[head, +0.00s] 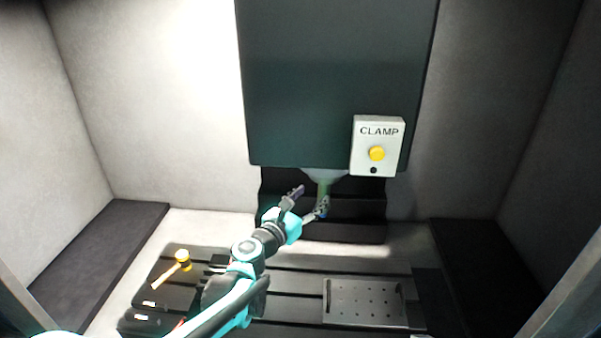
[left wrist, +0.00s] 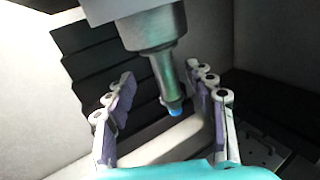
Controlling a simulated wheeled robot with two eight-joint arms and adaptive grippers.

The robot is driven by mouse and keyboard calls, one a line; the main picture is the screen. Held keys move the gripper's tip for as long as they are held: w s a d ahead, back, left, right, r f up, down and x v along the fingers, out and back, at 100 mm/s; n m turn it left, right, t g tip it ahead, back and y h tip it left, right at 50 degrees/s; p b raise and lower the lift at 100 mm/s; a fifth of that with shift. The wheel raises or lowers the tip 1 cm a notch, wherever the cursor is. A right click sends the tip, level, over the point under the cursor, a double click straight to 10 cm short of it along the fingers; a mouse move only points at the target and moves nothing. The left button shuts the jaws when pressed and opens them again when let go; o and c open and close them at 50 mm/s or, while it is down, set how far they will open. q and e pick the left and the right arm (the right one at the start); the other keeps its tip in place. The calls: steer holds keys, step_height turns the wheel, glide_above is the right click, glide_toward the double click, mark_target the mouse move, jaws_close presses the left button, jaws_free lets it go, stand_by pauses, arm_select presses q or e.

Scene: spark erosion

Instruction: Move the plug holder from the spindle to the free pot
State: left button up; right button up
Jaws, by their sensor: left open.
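The spindle (head: 325,174) hangs under the dark machine head, and its grey end (left wrist: 152,28) shows at the top of the left wrist view. The plug holder (head: 325,188) hangs down from it, a greenish-grey stem (left wrist: 163,72) with a blue tip. My left gripper (head: 310,198) is open. In the left wrist view its fingers (left wrist: 162,88) stand on either side of the holder's lower stem, with gaps visible at both sides. I cannot make out the free pot. My right gripper is not in view.
A white CLAMP panel (head: 378,146) with a yellow button is on the machine head, right of the spindle. A hammer (head: 181,261) with a yellow head lies at left. A perforated plate (head: 364,302) lies at right on the slotted table (head: 300,264).

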mark_target(321, 186)
arm_select(q)
steer(key=shift+w+d+r+n, duration=0.1)
steer(key=shift+w+r+n, duration=0.15)
steer(key=shift+w+n, duration=0.05)
steer(key=shift+w+d, duration=0.15)
steer(key=shift+d, duration=0.1)
steer(key=x, duration=0.6)
steer(key=shift+w+p, duration=0.1)
steer(key=shift+p, duration=0.25)
steer(key=shift+w+d+r, duration=0.1)
steer(key=shift+d, duration=0.15)
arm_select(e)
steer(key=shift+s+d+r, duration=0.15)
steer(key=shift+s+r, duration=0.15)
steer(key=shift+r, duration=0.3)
arm_select(q)
jaws_close()
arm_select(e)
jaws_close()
arm_select(q)
steer(key=shift+w, duration=0.1)
